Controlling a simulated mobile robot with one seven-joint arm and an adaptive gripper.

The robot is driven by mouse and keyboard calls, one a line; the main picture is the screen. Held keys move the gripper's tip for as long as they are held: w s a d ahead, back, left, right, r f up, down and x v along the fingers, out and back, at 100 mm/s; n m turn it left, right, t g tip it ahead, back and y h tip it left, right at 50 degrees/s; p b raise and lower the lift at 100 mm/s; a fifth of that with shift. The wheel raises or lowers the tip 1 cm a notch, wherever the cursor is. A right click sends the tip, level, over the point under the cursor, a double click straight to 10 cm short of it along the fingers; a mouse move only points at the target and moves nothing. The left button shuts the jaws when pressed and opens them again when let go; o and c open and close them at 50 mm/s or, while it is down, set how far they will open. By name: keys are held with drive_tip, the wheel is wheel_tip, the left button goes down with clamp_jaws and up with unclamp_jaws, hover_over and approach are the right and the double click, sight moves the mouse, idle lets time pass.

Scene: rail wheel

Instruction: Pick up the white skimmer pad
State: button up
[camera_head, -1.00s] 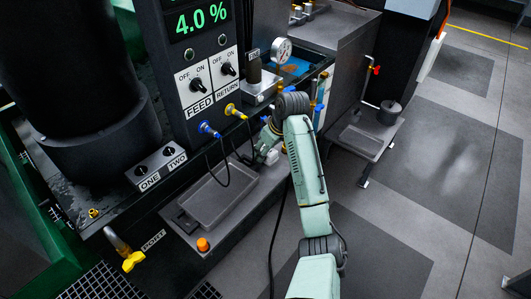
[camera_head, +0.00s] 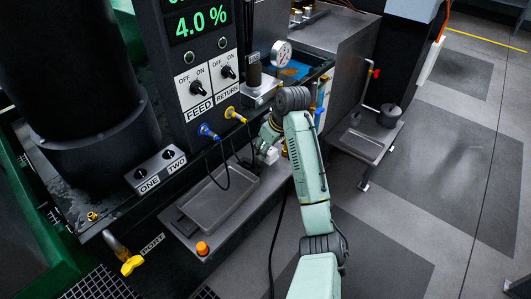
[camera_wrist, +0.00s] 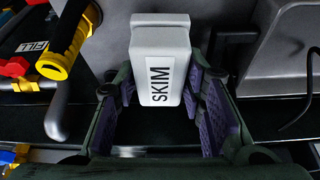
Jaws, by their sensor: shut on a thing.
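The white skimmer pad (camera_wrist: 160,62) is a pale block with a black-and-white "SKIM" label facing the wrist camera. My gripper (camera_wrist: 158,88) has a purple-lined finger on each side of it and is shut on the pad. In the head view, my gripper (camera_head: 262,148) is low beside the dark machine, right of the grey tray. A small white part of the pad (camera_head: 272,155) shows there, partly hidden by my arm.
The shallow grey tray (camera_head: 215,197) lies to the left on the ledge. A black cable (camera_head: 222,165) hangs from the control panel near my gripper. In the wrist view, a yellow-and-black handle (camera_wrist: 62,50) stands left of the pad, and a grey tray-like part (camera_wrist: 285,60) is on the right.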

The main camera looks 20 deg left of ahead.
wheel_tip(320, 180, up, 16)
idle(0.3)
drive_tip(key=o, duration=0.5)
drive_tip(key=c, duration=0.4)
drive_tip(key=shift+o, duration=0.2)
drive_tip(key=shift+f, duration=0.15)
